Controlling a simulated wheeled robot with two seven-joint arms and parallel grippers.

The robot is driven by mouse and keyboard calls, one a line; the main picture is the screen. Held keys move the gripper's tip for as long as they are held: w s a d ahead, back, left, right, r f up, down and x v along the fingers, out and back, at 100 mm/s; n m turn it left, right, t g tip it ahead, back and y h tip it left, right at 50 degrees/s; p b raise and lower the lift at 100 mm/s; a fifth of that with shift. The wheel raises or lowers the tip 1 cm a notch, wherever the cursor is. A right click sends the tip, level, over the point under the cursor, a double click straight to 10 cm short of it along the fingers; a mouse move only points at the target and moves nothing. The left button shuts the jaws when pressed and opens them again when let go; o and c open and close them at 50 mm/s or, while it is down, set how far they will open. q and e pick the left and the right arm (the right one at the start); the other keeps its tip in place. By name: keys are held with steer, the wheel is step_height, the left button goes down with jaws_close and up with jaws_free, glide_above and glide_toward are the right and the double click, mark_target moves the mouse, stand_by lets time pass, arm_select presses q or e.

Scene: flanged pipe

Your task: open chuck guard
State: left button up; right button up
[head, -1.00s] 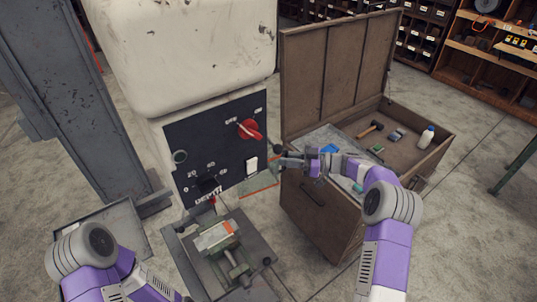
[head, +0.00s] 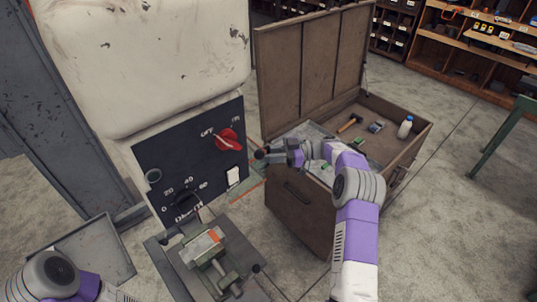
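The drill press has a worn white head (head: 150,60) and a black control panel (head: 190,160) with a red switch (head: 228,140). A thin, see-through panel with orange-red edges, which looks like the chuck guard (head: 250,186), shows low beside the panel's right edge. It is partly hidden, and I cannot tell its hinge position. My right gripper (head: 268,155) is at the panel's right side, above that guard, close to a dark round knob. Its fingers are too small to read, and I cannot tell whether it touches the knob. My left gripper is out of view; only its arm shows at bottom left.
A vise (head: 208,250) sits on the press table below the panel. A brown open-lidded chest (head: 298,210) stands right of the press, under my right arm, holding a hammer (head: 350,122) and a white bottle (head: 405,127). A grey column stands left.

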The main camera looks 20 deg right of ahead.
steer(key=b+v, duration=0.1)
steer(key=v, duration=0.6)
steer(key=shift+d, duration=0.25)
steer(key=shift+s, duration=0.1)
stand_by(0.4)
